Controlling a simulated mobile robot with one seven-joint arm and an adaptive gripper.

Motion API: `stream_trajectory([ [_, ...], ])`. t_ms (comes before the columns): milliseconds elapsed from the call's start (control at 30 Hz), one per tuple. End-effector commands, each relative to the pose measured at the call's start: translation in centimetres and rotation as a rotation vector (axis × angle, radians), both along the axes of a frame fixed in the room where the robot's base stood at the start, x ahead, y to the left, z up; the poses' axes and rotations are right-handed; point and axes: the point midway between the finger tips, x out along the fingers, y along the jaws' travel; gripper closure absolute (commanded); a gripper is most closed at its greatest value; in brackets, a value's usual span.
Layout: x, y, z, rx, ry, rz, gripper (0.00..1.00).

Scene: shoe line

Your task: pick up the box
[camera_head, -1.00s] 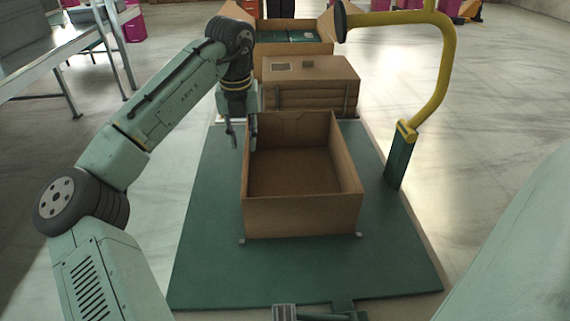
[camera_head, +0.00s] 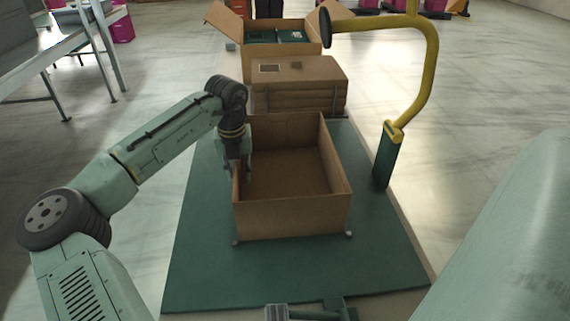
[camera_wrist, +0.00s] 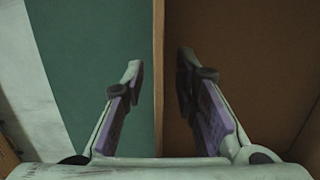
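The box is an open, empty brown cardboard box (camera_head: 291,217) on a green platform in the head view. My gripper (camera_head: 240,172) is at the box's left wall, pointing down. In the wrist view the box's wall edge (camera_wrist: 158,70) runs between the two fingers of my gripper (camera_wrist: 160,80). One finger is over the green surface outside and the other is over the brown inside of the box. The fingers are apart, with a gap to the wall on both sides. The lower part of the fingers is partly hidden behind the wall in the head view.
The green platform (camera_head: 200,255) has free room around the box. Behind stand a stack of flat brown cardboard (camera_head: 300,85) and an open box with green contents (camera_head: 280,36). A yellow curved post (camera_head: 425,85) rises at right. A grey table (camera_head: 40,60) is at far left.

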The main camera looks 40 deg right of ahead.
Motion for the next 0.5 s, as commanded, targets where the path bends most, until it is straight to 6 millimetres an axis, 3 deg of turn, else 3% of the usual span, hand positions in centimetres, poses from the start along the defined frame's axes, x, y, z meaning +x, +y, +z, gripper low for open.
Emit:
stream_trajectory([
  [67,0.0,0.0,0.01,0.0,0.0,0.0,0.73],
  [500,0.0,0.0,0.06,0.0,0.0,0.0,1.0],
])
